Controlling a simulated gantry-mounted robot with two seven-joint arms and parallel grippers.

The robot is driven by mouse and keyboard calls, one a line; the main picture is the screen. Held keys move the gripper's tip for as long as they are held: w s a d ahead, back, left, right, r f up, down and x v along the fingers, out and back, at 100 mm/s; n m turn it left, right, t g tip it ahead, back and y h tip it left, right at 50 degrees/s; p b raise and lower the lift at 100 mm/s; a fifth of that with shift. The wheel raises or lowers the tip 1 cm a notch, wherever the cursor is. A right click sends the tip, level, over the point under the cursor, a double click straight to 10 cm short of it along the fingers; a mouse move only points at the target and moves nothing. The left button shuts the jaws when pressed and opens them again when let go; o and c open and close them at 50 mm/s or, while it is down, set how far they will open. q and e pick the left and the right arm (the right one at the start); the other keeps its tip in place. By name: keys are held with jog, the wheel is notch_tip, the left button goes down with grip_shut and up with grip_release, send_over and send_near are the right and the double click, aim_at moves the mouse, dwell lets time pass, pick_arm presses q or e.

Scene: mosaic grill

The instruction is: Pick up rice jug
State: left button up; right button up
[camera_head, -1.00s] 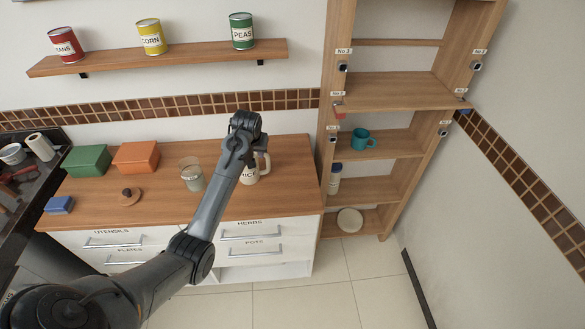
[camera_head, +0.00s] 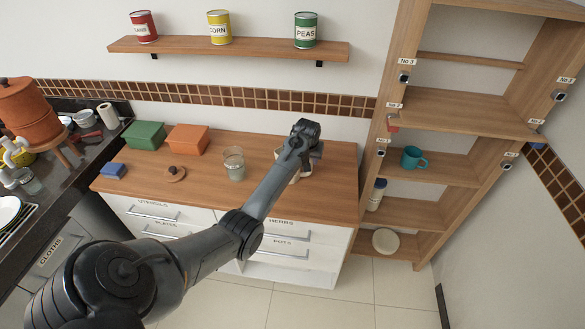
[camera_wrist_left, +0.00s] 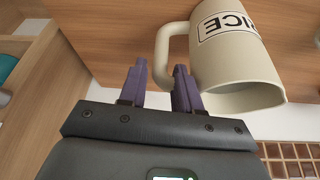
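The rice jug is a cream mug-like jug with a handle and a black-framed RICE label. In the head view the jug (camera_head: 279,154) stands on the wooden counter, mostly hidden behind my left forearm and gripper. In the left wrist view the jug (camera_wrist_left: 240,65) is large at the upper right, its label upside down. My left gripper (camera_wrist_left: 160,82) has its purple fingers apart, with the jug's handle at the gap between them; I cannot tell whether they touch it. In the head view the left gripper (camera_head: 306,152) is at the jug's handle side. My right gripper is not in view.
A glass jar (camera_head: 234,164) stands left of the jug. Green (camera_head: 145,134) and orange (camera_head: 188,139) boxes, a blue block (camera_head: 113,170) and a round wooden lid (camera_head: 174,174) are further left. A tall shelf unit (camera_head: 402,200) is close on the right. Cans stand on the wall shelf (camera_head: 230,47) above.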

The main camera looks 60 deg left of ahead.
pick_arm(q)
jog(key=shift+x, duration=1.5)
jog(key=shift+d, duration=0.1)
grip_shut()
jog(key=shift+r, duration=0.1)
